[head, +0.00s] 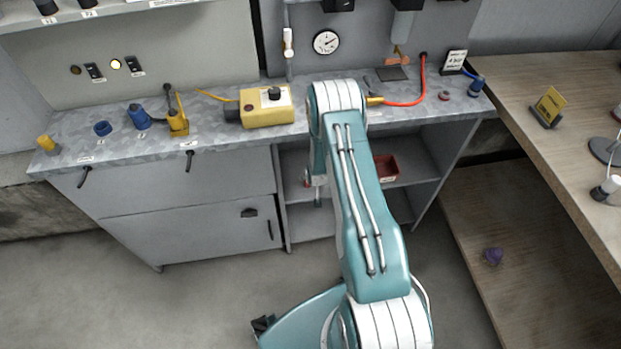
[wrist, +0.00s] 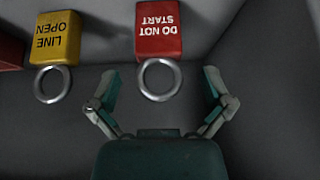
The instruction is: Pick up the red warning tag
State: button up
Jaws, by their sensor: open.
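The red warning tag (wrist: 160,30) reads "DO NOT START", upside down in the wrist view, and has a metal ring at its near end. A yellow tag (wrist: 56,38) reading "LINE OPEN" lies to its left, with its own ring. My gripper (wrist: 160,76) is open, with one finger on each side of the red tag's ring and nothing held. The ring lies between the fingertips in the picture; I cannot tell the depth gap. In the head view my arm hides most of the shelf area, and I cannot make out the tags there.
A grey bench (head: 215,118) carries a yellow box (head: 266,106), valves and a red hose (head: 405,103). Open shelves below hold a red bin (head: 386,168). A wooden table (head: 540,160) stands at right. A red edge (wrist: 12,52) is near the yellow tag.

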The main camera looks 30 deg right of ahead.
jog(key=shift+x, duration=3.05)
jog(key=shift+s+d, duration=0.1)
jog(key=shift+c, duration=0.3)
jog(key=c, duration=1)
